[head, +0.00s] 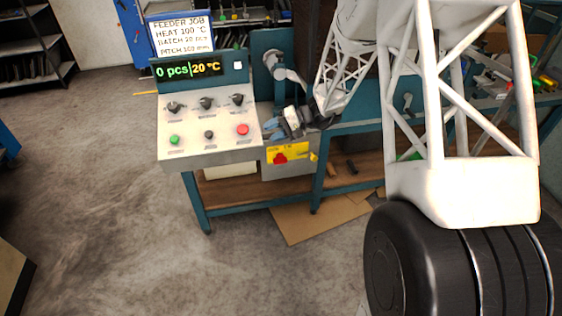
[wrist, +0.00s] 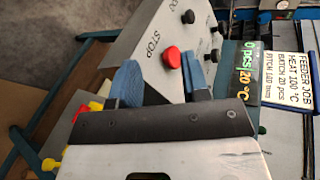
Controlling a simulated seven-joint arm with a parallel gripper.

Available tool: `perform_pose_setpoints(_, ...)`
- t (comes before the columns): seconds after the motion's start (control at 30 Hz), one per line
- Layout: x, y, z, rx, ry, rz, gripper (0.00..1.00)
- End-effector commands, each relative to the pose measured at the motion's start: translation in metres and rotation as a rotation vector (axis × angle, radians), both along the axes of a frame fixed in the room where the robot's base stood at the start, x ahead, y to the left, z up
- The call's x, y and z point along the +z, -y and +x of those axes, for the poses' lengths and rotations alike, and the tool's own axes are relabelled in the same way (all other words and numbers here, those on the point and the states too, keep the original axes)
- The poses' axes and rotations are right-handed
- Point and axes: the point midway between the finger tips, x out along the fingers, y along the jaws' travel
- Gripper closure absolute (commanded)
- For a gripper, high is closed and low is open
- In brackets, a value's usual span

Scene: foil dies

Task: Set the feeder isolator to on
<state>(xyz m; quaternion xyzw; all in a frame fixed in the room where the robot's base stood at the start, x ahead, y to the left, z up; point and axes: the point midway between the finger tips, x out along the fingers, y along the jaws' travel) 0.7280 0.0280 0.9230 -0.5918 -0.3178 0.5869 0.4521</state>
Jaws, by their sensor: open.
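The feeder isolator looks to be the red handle (head: 280,158) on a yellow plate (head: 297,150), low on the front of the bench, right of the control panel. I cannot tell its setting. Part of the red and yellow also shows at the left of the wrist view (wrist: 96,106), partly hidden by my gripper. My gripper (head: 284,126) is just above the isolator, apart from it. In the wrist view its blue fingertips (wrist: 161,82) are spread with nothing between them. The red STOP button (wrist: 172,57) lies beyond them.
The control panel (head: 208,152) has black knobs, a green button (head: 174,139) and a red button (head: 243,130). Its display (head: 188,69) reads 0 pcs and 20 °C. A job sign (head: 181,37) stands above. Cardboard (head: 310,222) lies on the floor. The floor at left is clear.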

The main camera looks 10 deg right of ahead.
Motion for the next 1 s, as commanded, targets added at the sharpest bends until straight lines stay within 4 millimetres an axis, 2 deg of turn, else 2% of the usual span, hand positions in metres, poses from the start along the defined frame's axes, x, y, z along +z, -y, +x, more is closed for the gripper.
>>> perform_pose_setpoints(0.03, -0.013, 0.004, 0.009, -0.018, 0.002, 0.023, 0.57)
perform_pose_setpoints(0.2, -0.051, 0.015, 0.039, -0.085, 0.031, 0.099, 0.57)
perform_pose_setpoints(0.5, -0.126, 0.041, 0.083, -0.224, 0.093, 0.211, 0.57)
perform_pose_setpoints(0.8, -0.21, 0.074, 0.115, -0.385, 0.166, 0.291, 0.57)
perform_pose_setpoints(1.0, -0.269, 0.097, 0.127, -0.5, 0.218, 0.323, 0.57)
